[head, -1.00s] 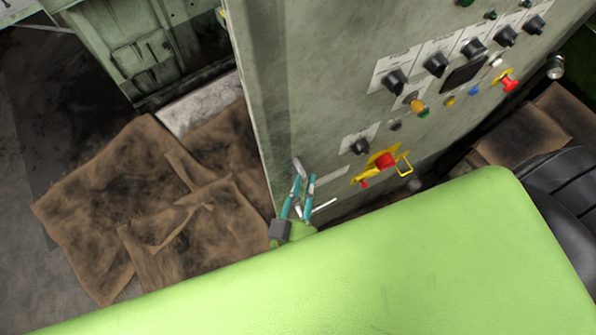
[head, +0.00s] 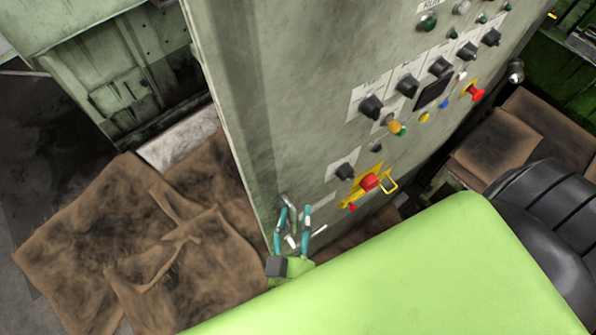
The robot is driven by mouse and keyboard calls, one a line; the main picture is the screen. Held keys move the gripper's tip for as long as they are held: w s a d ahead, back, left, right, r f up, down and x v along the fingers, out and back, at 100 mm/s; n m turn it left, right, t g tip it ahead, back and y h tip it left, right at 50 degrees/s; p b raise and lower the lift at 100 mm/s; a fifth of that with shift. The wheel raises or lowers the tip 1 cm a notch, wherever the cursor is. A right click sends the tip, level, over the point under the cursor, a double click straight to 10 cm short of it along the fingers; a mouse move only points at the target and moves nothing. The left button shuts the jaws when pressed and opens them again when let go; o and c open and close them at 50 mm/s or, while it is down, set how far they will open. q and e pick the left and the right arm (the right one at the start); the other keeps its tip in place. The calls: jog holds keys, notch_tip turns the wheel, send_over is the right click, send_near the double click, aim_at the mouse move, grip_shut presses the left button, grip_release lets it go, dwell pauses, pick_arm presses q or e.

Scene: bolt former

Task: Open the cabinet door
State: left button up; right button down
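The grey-green cabinet (head: 290,100) stands tilted across the middle of the head view, with its control panel facing right. A small metallic handle-like part (head: 288,201) shows near the lower left edge of its front. My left gripper (head: 294,212) is at this part, with its two teal fingers apart. Pale metallic pieces show between and beside the fingers. I cannot tell whether the fingers touch the handle. The door shows no visible gap. My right gripper is not in view.
Brown stained cardboard (head: 130,235) lies on the floor at left. Another green machine (head: 120,75) stands behind at upper left. More brown boards (head: 495,140) lie at right.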

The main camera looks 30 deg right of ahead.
pick_arm(q)
jog(key=v, duration=1.2)
jog(key=shift+f, duration=0.1)
jog(key=s+a+f+g+y, duration=0.1)
jog(key=a+f+g+y, duration=0.4)
jog(key=f, duration=0.9)
jog(key=a+f+g, duration=0.2)
jog(key=a+f, duration=0.4)
jog(key=f, duration=0.8)
jog(key=s+a+f+n+g+y, duration=0.2)
jog(key=s+a+f+g, duration=0.1)
jog(key=a+f, duration=0.3)
jog(key=s+a+f+n+g+y, duration=0.2)
jog(key=s+a+f+g, duration=0.2)
jog(key=a+f, duration=0.3)
jog(key=s+a, duration=0.1)
jog(key=a, duration=0.2)
jog(key=shift+s+y, duration=0.2)
jog(key=shift+y, duration=0.2)
